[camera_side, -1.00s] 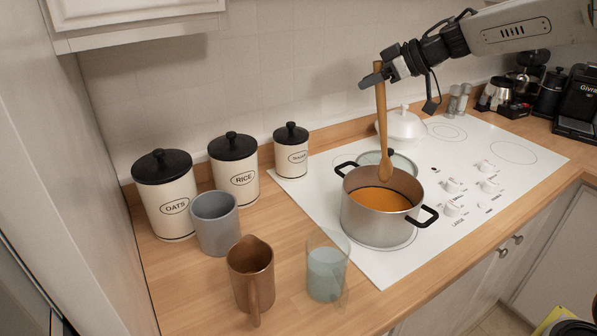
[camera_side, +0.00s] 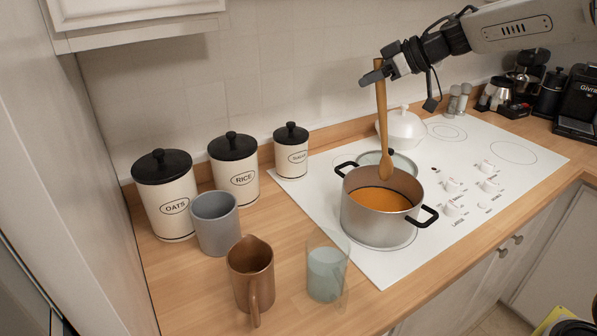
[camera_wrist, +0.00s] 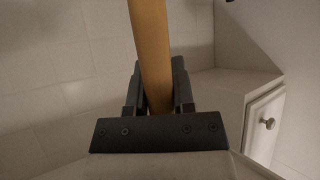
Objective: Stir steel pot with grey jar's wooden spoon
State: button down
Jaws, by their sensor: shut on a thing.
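My gripper (camera_side: 382,74) is shut on the upper handle of the wooden spoon (camera_side: 382,125). The spoon hangs upright with its bowl end down, above the steel pot (camera_side: 377,217), near the far side of its opening. I cannot tell whether its tip is below the rim; it appears clear of the orange soup (camera_side: 380,199). In the wrist view the spoon handle (camera_wrist: 150,50) stands between the gripper fingers (camera_wrist: 158,92). The grey jar (camera_side: 215,222) stands empty-looking on the wooden counter at the left, in front of the canisters.
The pot stands on the white cooktop (camera_side: 375,268). A glass lid (camera_side: 401,164) lies behind it, near a white lidded dish (camera_side: 402,128). A brown jug (camera_side: 250,275) and a clear glass pitcher (camera_side: 325,273) stand front left. Canisters (camera_side: 234,165) line the wall.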

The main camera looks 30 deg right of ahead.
jog(key=shift+r, duration=2.45)
